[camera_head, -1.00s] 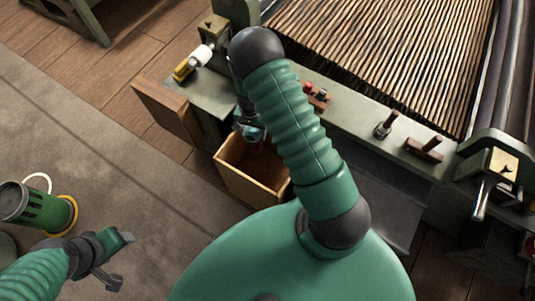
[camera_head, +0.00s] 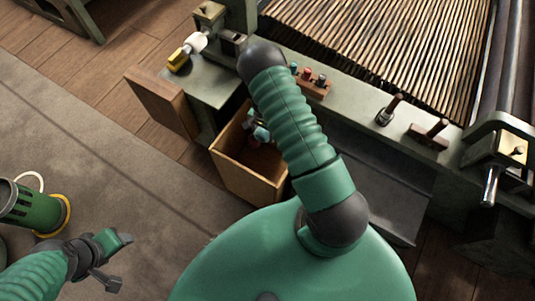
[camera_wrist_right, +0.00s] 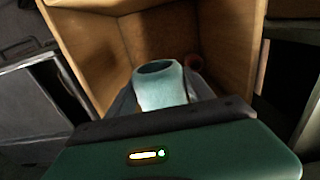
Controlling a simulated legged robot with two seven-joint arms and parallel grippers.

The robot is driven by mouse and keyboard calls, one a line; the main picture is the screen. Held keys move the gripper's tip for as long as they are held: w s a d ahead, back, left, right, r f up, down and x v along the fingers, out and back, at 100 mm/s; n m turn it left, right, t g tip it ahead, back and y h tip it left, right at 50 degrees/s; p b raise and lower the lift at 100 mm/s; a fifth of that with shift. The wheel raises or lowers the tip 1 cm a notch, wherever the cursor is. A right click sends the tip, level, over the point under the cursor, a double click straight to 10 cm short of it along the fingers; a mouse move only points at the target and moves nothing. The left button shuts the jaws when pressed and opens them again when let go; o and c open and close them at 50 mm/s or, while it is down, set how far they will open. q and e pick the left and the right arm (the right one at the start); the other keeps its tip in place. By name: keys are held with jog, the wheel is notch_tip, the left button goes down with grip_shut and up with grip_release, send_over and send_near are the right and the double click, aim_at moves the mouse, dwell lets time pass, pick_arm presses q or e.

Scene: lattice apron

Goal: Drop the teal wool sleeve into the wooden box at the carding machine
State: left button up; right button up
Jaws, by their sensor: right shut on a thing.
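The wooden box (camera_head: 238,178) is open-topped and stands against the front of the carding machine (camera_head: 352,108). My right gripper (camera_head: 259,130) is at the box's opening, partly hidden by my own arm in the head view. It is shut on the teal wool sleeve (camera_wrist_right: 160,90), a pale teal tube with its open end showing in the right wrist view. The box's wooden walls (camera_wrist_right: 213,42) surround the sleeve there. My left gripper (camera_head: 118,262) is open and empty over the grey floor, at lower left, away from the box.
A wooden panel (camera_head: 160,102) stands left of the box. A rack of small coloured pieces (camera_head: 312,82) and levers (camera_head: 430,133) sit on the machine. A green canister (camera_head: 35,207) stands at left.

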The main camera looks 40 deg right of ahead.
jog(key=shift+r, duration=0.1)
jog(key=o, duration=0.7)
jog(key=shift+a, duration=0.1)
jog(key=shift+o, duration=1.8)
jog(key=shift+d, duration=0.3)
notch_tip(320, 180, up, 16)
jog(key=p, duration=0.1)
jog(key=shift+r+p, duration=0.25)
jog(key=shift+p, duration=0.05)
